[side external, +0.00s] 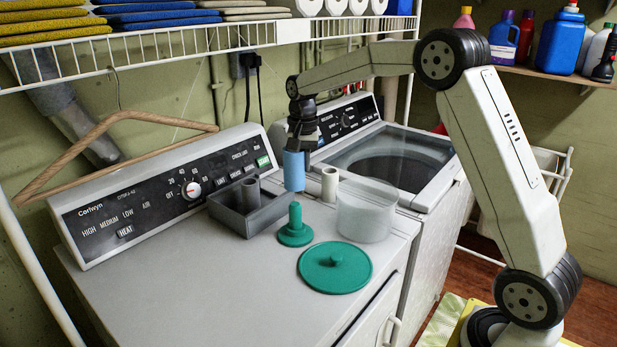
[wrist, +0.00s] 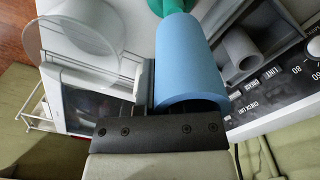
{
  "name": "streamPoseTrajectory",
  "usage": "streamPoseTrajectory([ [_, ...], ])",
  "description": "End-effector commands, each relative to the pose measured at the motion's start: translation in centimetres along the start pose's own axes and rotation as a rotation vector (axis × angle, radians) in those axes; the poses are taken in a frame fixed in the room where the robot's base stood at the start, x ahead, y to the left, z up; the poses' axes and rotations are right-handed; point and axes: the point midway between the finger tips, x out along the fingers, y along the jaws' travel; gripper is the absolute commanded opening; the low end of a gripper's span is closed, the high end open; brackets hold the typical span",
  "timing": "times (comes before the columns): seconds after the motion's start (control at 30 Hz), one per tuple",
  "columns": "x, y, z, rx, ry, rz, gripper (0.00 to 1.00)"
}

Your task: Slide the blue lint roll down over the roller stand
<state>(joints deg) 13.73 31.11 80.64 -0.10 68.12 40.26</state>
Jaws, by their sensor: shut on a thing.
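The blue lint roll (side external: 294,171) is held upright in my gripper (side external: 301,147), which is shut on its upper part. It also shows large in the wrist view (wrist: 188,55), with its near open end toward the camera. The green roller stand (side external: 295,228) is a round base with an upright post on the dryer top. The roll's lower end is just above the post in the side view, with a small gap. In the wrist view the green stand (wrist: 168,6) is partly hidden behind the roll's far end. I cannot tell exact alignment in depth.
A grey tray (side external: 262,222) with a grey roll (side external: 250,192) is left of the stand. A pale roll (side external: 330,185) and a clear cylindrical cover (side external: 366,212) are to the right. A green knobbed lid (side external: 317,275) lies in front. The dryer top's front left (side external: 190,280) is clear.

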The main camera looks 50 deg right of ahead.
Motion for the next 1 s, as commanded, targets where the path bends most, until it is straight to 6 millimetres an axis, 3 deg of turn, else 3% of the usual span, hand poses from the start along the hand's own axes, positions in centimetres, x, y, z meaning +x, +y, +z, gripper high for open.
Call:
streamPoseTrajectory([
  [0.57, 0.1, 0.0, 0.1, 0.001, 0.000, 0.000, 0.00],
  [1.0, 1.4, 0.0, 0.1, 0.001, -0.001, 0.001, 0.00],
])
